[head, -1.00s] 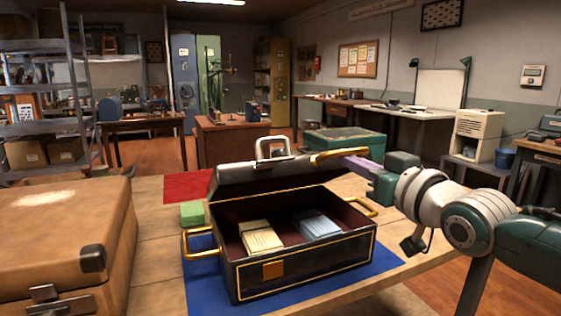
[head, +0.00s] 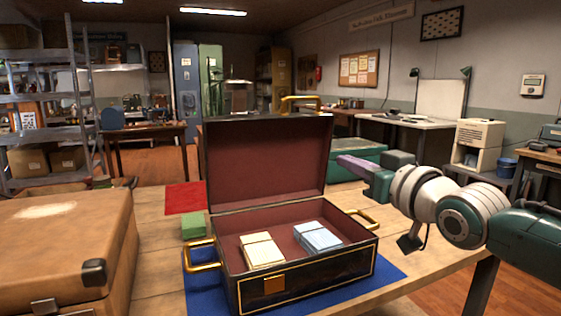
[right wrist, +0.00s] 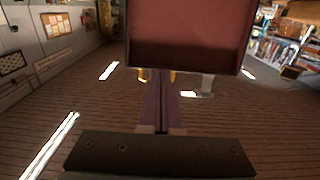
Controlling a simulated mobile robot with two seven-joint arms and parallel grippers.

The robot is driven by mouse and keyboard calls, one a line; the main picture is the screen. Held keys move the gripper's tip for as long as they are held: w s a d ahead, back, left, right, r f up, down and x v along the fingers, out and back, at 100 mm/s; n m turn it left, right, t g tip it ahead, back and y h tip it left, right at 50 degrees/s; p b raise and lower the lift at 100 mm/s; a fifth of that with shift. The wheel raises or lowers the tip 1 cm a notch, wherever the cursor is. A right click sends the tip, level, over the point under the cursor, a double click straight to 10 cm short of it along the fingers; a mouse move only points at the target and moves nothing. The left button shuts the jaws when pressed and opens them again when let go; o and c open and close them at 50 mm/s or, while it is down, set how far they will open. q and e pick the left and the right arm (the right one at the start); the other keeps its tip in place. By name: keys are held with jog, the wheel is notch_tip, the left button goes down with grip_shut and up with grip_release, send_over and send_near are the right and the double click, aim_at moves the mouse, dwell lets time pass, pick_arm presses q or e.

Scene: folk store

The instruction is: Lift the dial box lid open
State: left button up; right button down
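The black dial box (head: 310,280) with gold trim stands on a blue mat (head: 390,268). Its lid (head: 265,165) is raised nearly upright, with the dark red lining facing me and a brass handle on the top edge. My right gripper (head: 345,163) is beside the lid's right edge, with its purple fingers together and nothing seen between them. In the right wrist view the shut fingers (right wrist: 163,100) point towards the red-lined lid (right wrist: 190,40); contact is unclear. My left gripper is not in view.
Two paper bundles, one cream (head: 262,250) and one pale blue (head: 317,237), lie in the box. A green block (head: 193,226) stands left of it, with a red cloth (head: 184,197) behind. A brown suitcase (head: 60,245) fills the table's left side.

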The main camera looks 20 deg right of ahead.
jog(key=s+p, duration=0.9)
jog(key=s, duration=0.2)
jog(key=shift+d, duration=0.45)
jog(key=shift+a, duration=0.1)
